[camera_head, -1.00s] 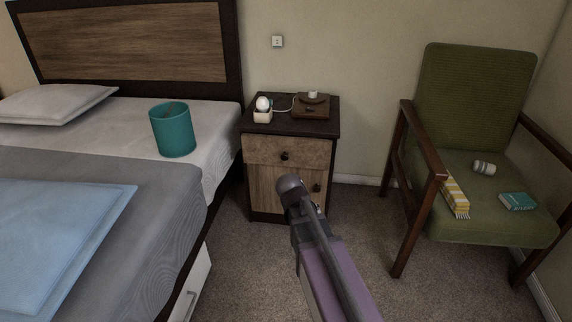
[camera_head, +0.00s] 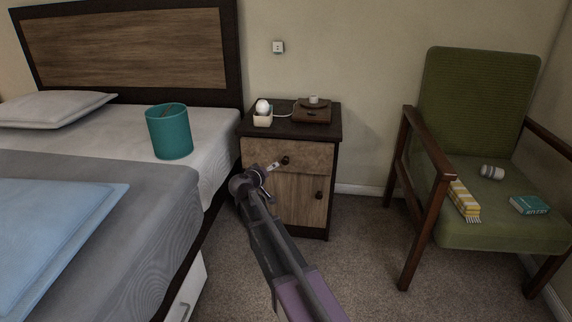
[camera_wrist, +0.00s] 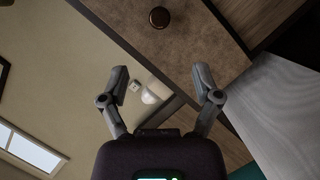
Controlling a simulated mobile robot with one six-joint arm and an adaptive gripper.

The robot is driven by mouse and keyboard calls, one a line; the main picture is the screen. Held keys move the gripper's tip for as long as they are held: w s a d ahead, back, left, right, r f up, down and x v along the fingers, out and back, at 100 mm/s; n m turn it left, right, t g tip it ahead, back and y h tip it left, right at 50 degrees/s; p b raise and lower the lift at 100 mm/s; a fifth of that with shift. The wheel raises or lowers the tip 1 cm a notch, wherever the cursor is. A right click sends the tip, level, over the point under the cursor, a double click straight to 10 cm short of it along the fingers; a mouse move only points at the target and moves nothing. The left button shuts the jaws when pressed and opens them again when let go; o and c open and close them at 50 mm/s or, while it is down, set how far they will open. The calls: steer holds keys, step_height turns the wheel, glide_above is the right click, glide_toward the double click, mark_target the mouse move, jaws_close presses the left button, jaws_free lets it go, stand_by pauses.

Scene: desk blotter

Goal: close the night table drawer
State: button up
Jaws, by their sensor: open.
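The night table (camera_head: 333,160) stands between the bed and the chair, with a dark top and brown wood front. Its drawer (camera_head: 315,158) is the upper front panel with a dark round knob (camera_head: 285,160). I cannot tell clearly how far the drawer stands out. My gripper (camera_head: 270,169) is in front of the drawer's left part, close to the knob. In the wrist view, the open fingers (camera_wrist: 162,78) are spread with nothing between them. The knob (camera_wrist: 159,17) and drawer face (camera_wrist: 190,45) show beyond the fingertips. Contact with the drawer is not visible.
A lower door (camera_head: 299,200) is below the drawer. A small white holder (camera_head: 263,121) and a brown box-like device (camera_head: 312,112) sit on top. The bed (camera_head: 180,185) with a teal bin (camera_head: 169,134) is left. A green chair (camera_head: 480,110) is right. Carpet between is clear.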

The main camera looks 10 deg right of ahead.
mark_target(284, 162)
steer(key=shift+d, duration=0.1)
steer(key=b+x, duration=0.3)
steer(key=x, duration=1)
steer(key=shift+w+d+b, duration=0.15)
steer(key=shift+w+b, duration=0.15)
steer(key=shift+b, duration=0.1)
steer(key=shift+c, duration=0.2)
jaws_close()
